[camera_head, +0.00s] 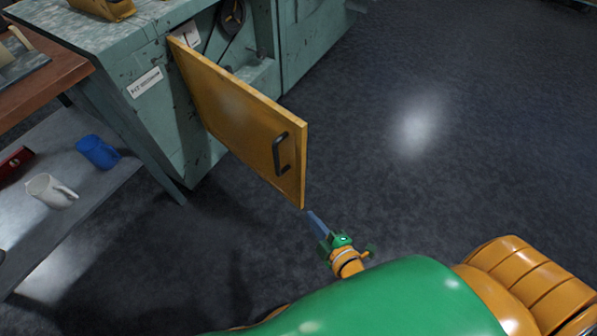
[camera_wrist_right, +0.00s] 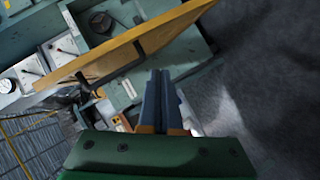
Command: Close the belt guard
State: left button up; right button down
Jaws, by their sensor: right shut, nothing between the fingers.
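The belt guard (camera_head: 235,115) is a yellow-orange door panel on the front of the green machine. It stands swung wide open, with a dark handle (camera_head: 280,152) near its free edge. The opening behind it shows a dark pulley and belt (camera_head: 231,15). My right gripper (camera_head: 313,217) is shut and empty, just below the guard's lower free corner in the head view. In the right wrist view the closed fingers (camera_wrist_right: 160,85) point towards the guard (camera_wrist_right: 140,40); I cannot tell whether they touch it. My left gripper is out of view.
The green machine (camera_head: 165,110) stands at upper left. A workbench (camera_head: 45,85) with a lower shelf is at left, holding a blue mug (camera_head: 97,151) and a white mug (camera_head: 50,191). The dark floor (camera_head: 450,90) to the right is clear.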

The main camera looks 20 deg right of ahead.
aim_at(297, 161)
notch_tip(297, 161, up, 8)
jog(key=w+n+t+y+b, duration=0.2)
jog(key=w+n+t+b, duration=0.15)
jog(key=n, duration=0.35)
jog(key=shift+t, duration=0.25)
jog(key=x, duration=0.5)
jog(key=a+p+x, duration=0.1)
jog(key=x, duration=0.2)
jog(key=shift+f, duration=0.15)
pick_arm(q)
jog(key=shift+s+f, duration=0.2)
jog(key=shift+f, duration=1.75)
pick_arm(e)
jog(key=shift+m, duration=0.3)
jog(key=shift+w+d, duration=0.65)
jog(key=shift+d, duration=0.2)
jog(key=shift+w+d, duration=0.6)
jog(key=shift+d, duration=0.3)
